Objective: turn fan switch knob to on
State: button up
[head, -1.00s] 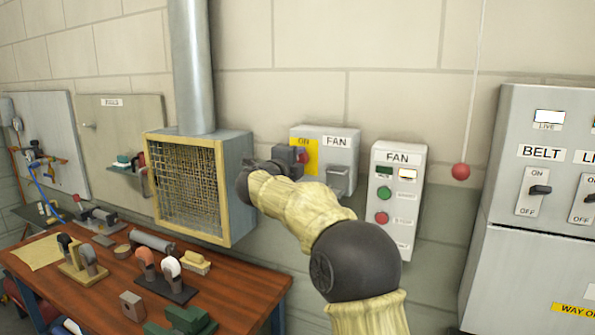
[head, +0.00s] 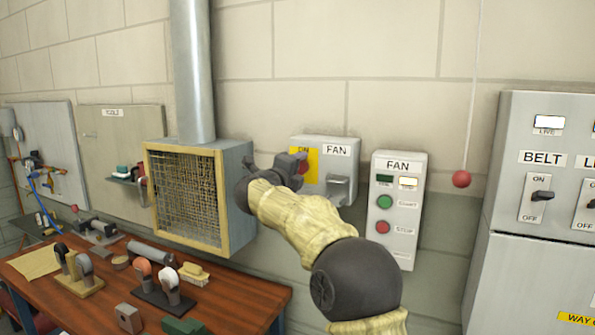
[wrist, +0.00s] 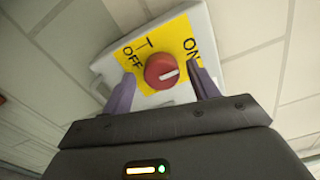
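The fan switch is a grey box (head: 340,143) on the wall with a yellow plate and a FAN label. Its red round knob (wrist: 162,70) sits on the yellow plate (wrist: 177,32) in the wrist view, between the words OFF and ON. My gripper (wrist: 161,76) is open, one purple finger on each side of the knob, with gaps on both sides. How deep the fingertips reach is unclear. In the head view my gripper partly covers the plate and knob (head: 304,167).
A grey handle (head: 339,187) juts from the box's lower right. Right of it is a FAN start/stop panel (head: 398,222). A yellow-framed mesh box (head: 240,190) stands close left of my gripper. A red ball (head: 461,179) hangs on a cord. A cluttered workbench (head: 225,297) is below left.

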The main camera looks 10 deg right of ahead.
jog(key=b+v, duration=0.3)
jog(key=v, duration=1.4)
jog(key=shift+s+a+b, duration=0.15)
jog(key=shift+b, duration=0.25)
jog(key=shift+r, duration=0.15)
